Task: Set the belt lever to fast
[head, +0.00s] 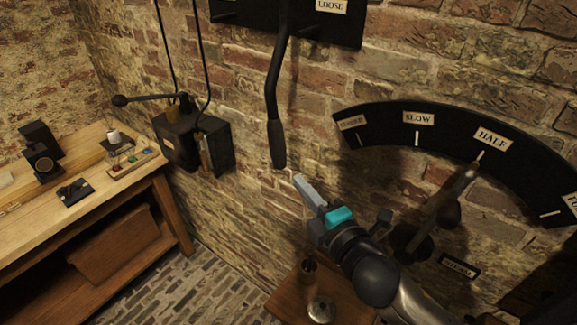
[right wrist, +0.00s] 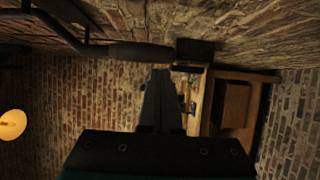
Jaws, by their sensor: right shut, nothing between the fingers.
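A long dark lever (head: 276,90) with a thick handle (head: 277,145) hangs down the brick wall, in front of a black plate (head: 235,12) marked LOOSE at the top of the head view. No FAST label shows; the plate is cut off by the picture's top edge. My right gripper (head: 300,180) is shut and empty, just right of and below the handle's lower end. In the right wrist view the shut fingers (right wrist: 160,75) point at the wall bench, and the lever's handle (right wrist: 140,52) lies across just beyond the tips. I cannot tell whether they touch. My left gripper is out of view.
A black curved scale (head: 420,140) marked SLOW and HALF, with its own lever (head: 455,195), is on the wall at right. A black switch box (head: 195,140) with a knobbed arm is left. A wooden workbench (head: 75,195) stands far left, a small wooden table (head: 290,300) below my arm.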

